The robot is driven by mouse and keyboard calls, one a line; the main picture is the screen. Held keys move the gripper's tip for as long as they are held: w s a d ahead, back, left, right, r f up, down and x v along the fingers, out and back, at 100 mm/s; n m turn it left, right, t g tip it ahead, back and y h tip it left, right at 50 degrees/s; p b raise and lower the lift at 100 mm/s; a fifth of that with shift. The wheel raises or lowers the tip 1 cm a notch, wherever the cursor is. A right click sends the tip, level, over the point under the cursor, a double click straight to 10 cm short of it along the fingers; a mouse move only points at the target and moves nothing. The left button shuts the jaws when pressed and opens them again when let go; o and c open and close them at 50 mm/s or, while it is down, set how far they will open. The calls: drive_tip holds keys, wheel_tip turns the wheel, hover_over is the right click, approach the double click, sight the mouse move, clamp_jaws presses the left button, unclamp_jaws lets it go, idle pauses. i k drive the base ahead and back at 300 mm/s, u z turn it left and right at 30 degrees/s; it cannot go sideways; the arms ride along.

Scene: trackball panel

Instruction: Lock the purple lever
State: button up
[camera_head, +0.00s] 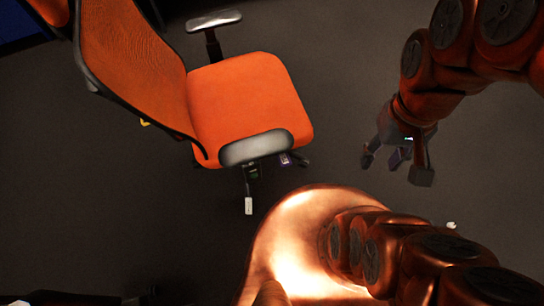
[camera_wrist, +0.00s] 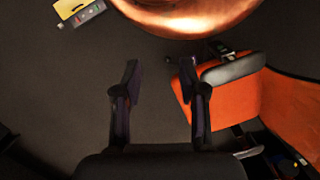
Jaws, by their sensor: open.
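An orange office chair (camera_head: 250,95) stands left of the middle in the head view. A small purple lever (camera_head: 286,159) sticks out under the seat's near edge, beside the near armrest.
The near armrest (camera_head: 254,147) lies close to the purple lever. A white-ended lever (camera_head: 248,205) hangs left of it, and a yellow one (camera_head: 145,122) is by the backrest. A yellow and grey item (camera_wrist: 82,12) lies top left in the wrist view. The floor between gripper and chair is clear.

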sight(284, 161)
drive_tip(key=u, duration=1.3)
drive_tip(key=k, duration=1.35)
drive_tip(key=u, duration=0.55)
drive_tip(key=i, duration=0.7)
drive_tip(key=z, duration=0.35)
